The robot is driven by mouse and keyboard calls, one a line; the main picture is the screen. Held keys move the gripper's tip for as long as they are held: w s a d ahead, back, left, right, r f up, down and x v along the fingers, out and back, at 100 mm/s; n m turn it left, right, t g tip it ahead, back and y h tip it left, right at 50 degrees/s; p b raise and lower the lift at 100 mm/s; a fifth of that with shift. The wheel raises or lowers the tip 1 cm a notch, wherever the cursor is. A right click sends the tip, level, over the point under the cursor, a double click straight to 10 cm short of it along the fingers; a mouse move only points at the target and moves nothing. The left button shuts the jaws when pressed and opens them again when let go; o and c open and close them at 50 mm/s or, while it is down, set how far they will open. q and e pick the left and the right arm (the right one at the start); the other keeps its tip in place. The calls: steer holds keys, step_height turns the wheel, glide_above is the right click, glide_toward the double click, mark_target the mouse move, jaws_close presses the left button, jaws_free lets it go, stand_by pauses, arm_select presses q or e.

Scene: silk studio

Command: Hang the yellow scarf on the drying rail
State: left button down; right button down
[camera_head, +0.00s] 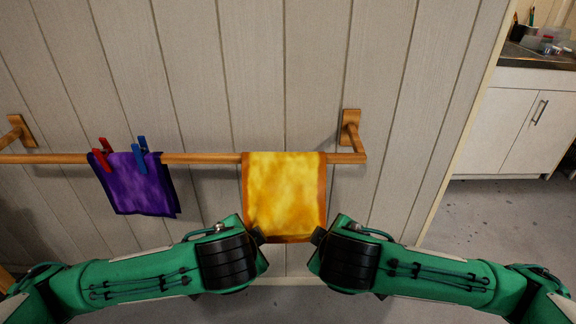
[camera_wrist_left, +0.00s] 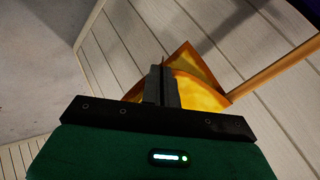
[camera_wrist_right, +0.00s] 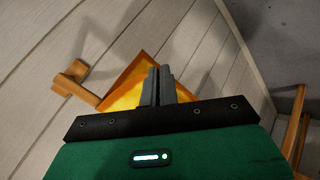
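The yellow scarf (camera_head: 285,195) with an orange border hangs over the wooden drying rail (camera_head: 210,158), near the rail's right end. Its front part hangs down flat and its top edge lies along the rail. My left gripper (camera_head: 257,236) is at the scarf's lower left corner, and its fingers (camera_wrist_left: 163,85) are shut with the cloth (camera_wrist_left: 195,90) running to them. My right gripper (camera_head: 318,236) is at the lower right corner, its fingers (camera_wrist_right: 157,86) also shut with cloth (camera_wrist_right: 125,95) at them. The part behind the rail is mostly hidden.
Wooden brackets (camera_head: 350,128) fix the rail to the panelled wall. A white cabinet (camera_head: 520,125) stands at the right.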

arm_select(q)
steer(key=shift+f, duration=0.25)
arm_select(e)
steer(key=shift+f, duration=0.25)
arm_select(q)
steer(key=c, duration=1.4)
jaws_free()
arm_select(e)
steer(key=c, duration=1.4)
jaws_free()
